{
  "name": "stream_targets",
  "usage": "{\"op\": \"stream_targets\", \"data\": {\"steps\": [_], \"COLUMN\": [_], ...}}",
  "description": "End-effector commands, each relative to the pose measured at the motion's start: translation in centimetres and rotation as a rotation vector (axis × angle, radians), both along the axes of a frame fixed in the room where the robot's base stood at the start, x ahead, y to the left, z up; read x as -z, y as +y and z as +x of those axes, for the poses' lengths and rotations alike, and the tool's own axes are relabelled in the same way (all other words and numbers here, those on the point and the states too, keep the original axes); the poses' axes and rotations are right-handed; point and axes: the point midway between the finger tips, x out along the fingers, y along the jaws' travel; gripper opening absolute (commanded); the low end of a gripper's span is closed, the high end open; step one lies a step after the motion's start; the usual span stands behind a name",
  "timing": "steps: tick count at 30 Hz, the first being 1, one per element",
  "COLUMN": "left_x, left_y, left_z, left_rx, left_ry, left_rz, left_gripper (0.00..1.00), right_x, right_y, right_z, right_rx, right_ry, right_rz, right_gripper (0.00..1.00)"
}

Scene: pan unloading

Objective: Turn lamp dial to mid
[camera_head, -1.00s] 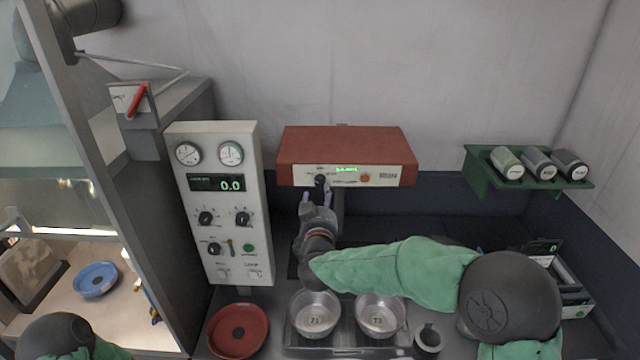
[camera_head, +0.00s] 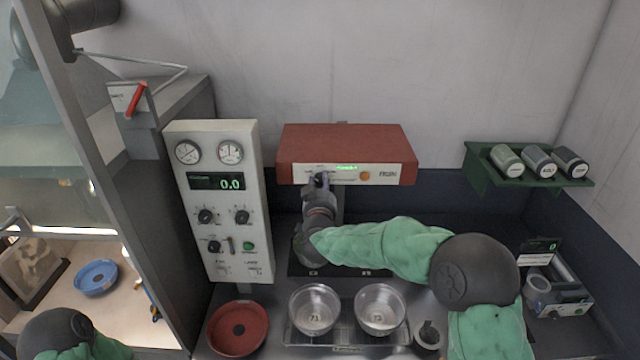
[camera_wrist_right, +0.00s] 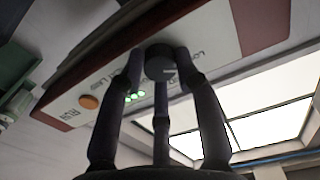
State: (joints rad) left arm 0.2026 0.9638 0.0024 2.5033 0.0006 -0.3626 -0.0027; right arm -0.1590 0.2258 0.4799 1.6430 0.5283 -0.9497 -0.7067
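The lamp unit is a red box (camera_head: 346,142) on the back wall with a pale front panel. Its black lamp dial (camera_wrist_right: 160,62) shows in the right wrist view. A green display and an orange button (camera_head: 365,176) sit to the dial's right in the head view. My right gripper (camera_head: 319,181) is up at the dial. In the right wrist view its fingers (camera_wrist_right: 159,66) are drawn in on both sides of the dial and seem to touch it. The dial's pointer setting cannot be read. Only part of my left arm shows at lower left; its gripper is out of view.
A grey-white control panel (camera_head: 222,262) stands left of the lamp. Two metal pans (camera_head: 314,309) (camera_head: 380,309) sit below on a rack, beside a red dish (camera_head: 238,329). A green shelf (camera_head: 480,170) holds rollers at right.

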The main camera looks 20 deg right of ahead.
Motion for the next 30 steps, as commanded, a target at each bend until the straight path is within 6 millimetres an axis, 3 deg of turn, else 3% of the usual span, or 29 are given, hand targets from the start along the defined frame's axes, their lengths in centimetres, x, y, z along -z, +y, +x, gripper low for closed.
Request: {"op": "stream_targets", "data": {"steps": [20,30], "left_x": [0.8,2.9], "left_y": [0.0,0.0], "left_z": [0.0,0.0], "left_rx": [0.0,0.0], "left_ry": [0.0,0.0], "left_rz": [0.0,0.0], "left_gripper": [0.4,0.4], "right_x": [-0.5,-0.5], "right_y": [0.0,-0.1], "right_z": [0.1,0.0], "right_rx": [-0.001,0.0], "right_ry": [-0.027,-0.071], "right_rz": [0.053,0.188], "right_gripper": [0.0,0.0]}}
